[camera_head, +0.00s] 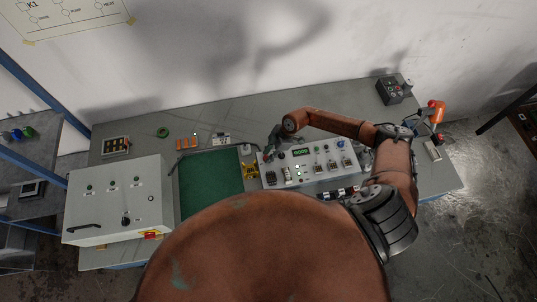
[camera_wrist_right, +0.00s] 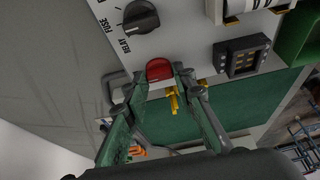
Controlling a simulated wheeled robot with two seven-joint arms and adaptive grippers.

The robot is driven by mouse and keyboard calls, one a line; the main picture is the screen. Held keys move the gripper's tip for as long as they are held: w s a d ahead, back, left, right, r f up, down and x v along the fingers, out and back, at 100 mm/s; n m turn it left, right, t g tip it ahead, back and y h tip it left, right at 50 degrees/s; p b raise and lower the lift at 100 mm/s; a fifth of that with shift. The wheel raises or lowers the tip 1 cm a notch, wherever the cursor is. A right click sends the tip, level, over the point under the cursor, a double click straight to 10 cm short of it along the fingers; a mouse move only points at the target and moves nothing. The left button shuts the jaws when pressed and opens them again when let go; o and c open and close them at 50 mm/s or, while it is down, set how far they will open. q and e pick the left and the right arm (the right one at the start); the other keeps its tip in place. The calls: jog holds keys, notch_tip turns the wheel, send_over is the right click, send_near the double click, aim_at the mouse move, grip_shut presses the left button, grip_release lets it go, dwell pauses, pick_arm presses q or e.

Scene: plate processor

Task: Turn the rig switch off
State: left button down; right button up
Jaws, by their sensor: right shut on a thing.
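The white rig panel (camera_head: 322,180) with a lit green display (camera_head: 301,152) stands on the bench. In the right wrist view, a red switch part (camera_wrist_right: 159,69) sits at the panel's edge, beside a black rotary knob (camera_wrist_right: 141,18) marked FUSE and RELAY. My right gripper (camera_head: 269,155) is at the panel's upper left end. In the right wrist view, its fingers (camera_wrist_right: 158,80) are closed around the red switch part. The exact contact and the switch's position are hard to tell. My left gripper is not in view.
A green mat (camera_head: 210,180) lies left of the panel, with yellow parts (camera_head: 250,170) between. A white cabinet (camera_head: 115,200) stands at the left. Orange parts (camera_head: 187,143) lie behind the mat. A dark control box (camera_head: 393,90) stands at the back right. The back middle of the bench is mostly clear.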

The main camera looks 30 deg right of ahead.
jog(key=shift+n, duration=0.3)
grip_shut()
jog(key=n+g+b, duration=0.1)
jog(key=n, duration=0.1)
jog(key=n+g+b, duration=0.1)
jog(key=n, duration=0.1)
jog(key=shift+w+f+b, duration=0.1)
jog(key=shift+w+b, duration=0.2)
jog(key=shift+w, duration=0.05)
jog(key=n+g+b, duration=0.1)
jog(key=n+b, duration=0.1)
jog(key=n, duration=0.2)
jog(key=shift+w, duration=0.1)
jog(key=n+b, duration=0.1)
jog(key=n+g+h+b, duration=0.1)
jog(key=n, duration=0.1)
jog(key=n+b, duration=0.2)
jog(key=shift+w+a+g+h, duration=0.2)
jog(key=shift+a+g+h, duration=0.1)
jog(key=shift+g, duration=0.1)
jog(key=shift+n+g+h+b, duration=0.15)
jog(key=shift+n+h+b, duration=0.35)
jog(key=shift+n, duration=0.6)
jog(key=shift+n+g+h+b, duration=0.2)
jog(key=shift+n+b, duration=0.5)
jog(key=shift+n, duration=0.4)
jog(key=o, duration=1.1)
grip_release()
jog(key=shift+o, duration=0.2)
